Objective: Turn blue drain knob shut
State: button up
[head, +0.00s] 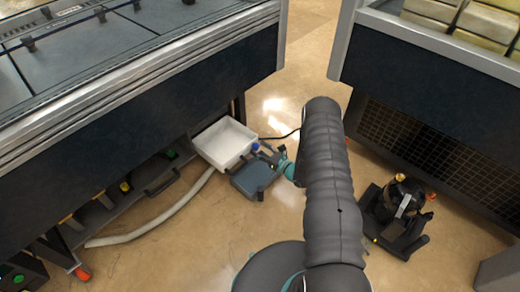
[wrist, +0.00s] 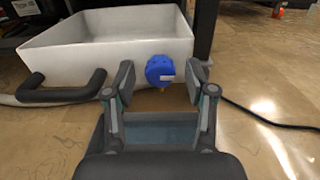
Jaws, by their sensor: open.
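The blue drain knob (wrist: 160,70) is on the front of a white tray (wrist: 100,52), near its right end, with a small pale mark on its face. In the head view the knob (head: 255,147) is a small blue spot at the tray's right edge. My gripper (wrist: 160,82) is open, its two finger pads pointing at the knob, one to each side of it in the picture. I cannot tell whether the pads reach the knob's depth. Nothing is between the fingers but the view of the knob. In the head view my gripper (head: 264,155) is low beside the tray.
A black handle (wrist: 62,92) is left of the knob. A pale hose (head: 155,222) runs along the floor from the tray. A black cable (wrist: 265,118) lies to the right. Counters (head: 140,110) stand over the tray's left. A black pump-like machine (head: 398,215) stands at right.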

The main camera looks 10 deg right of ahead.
grip_shut()
jog(key=shift+f+m+b, duration=0.1)
jog(key=shift+m+b, duration=0.25)
jog(key=shift+m, duration=0.05)
jog(key=m+b, duration=0.2)
jog(key=shift+m, duration=0.4)
jog(key=m+b, duration=0.2)
jog(key=m, duration=0.3)
jog(key=shift+w+d, duration=0.1)
jog(key=m+b, duration=0.1)
jog(key=m, duration=0.3)
jog(key=shift+m, duration=0.4)
jog(key=m, duration=0.4)
jog(key=shift+b, duration=0.35)
jog(key=shift+m, duration=0.4)
